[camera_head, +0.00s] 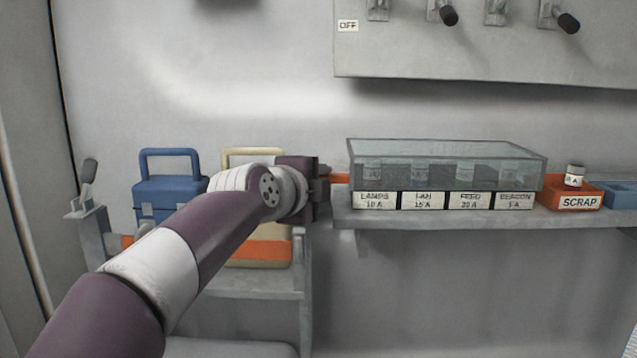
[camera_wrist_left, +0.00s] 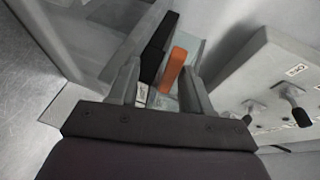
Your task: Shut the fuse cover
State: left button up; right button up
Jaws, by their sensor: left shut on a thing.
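The fuse cover (camera_head: 450,150) is a clear, box-shaped lid lying over a row of fuses on the shelf, above the labels LAMPS, FAN, FEED and BEACON. It looks level and low over them; I cannot tell whether a small gap is left beneath it. An orange handle (camera_head: 341,179) shows at its left end, and an orange bar (camera_wrist_left: 174,66) shows between the fingers in the left wrist view. My left gripper (camera_head: 322,182) is at this left end, shut on the orange handle; its fingers (camera_wrist_left: 162,88) partly hide the contact. My right gripper is not in view.
An orange SCRAP bin (camera_head: 573,198) with a fuse (camera_head: 574,174) and a blue tray (camera_head: 622,194) stand right of the cover. A blue case (camera_head: 168,195) and a beige case (camera_head: 262,250) stand at left. A switch panel (camera_head: 480,50) hangs above.

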pick_arm(q)
jog(key=v, duration=1.2)
jog(key=shift+s+a, duration=0.2)
jog(key=shift+s, duration=0.1)
jog(key=shift+r, duration=0.15)
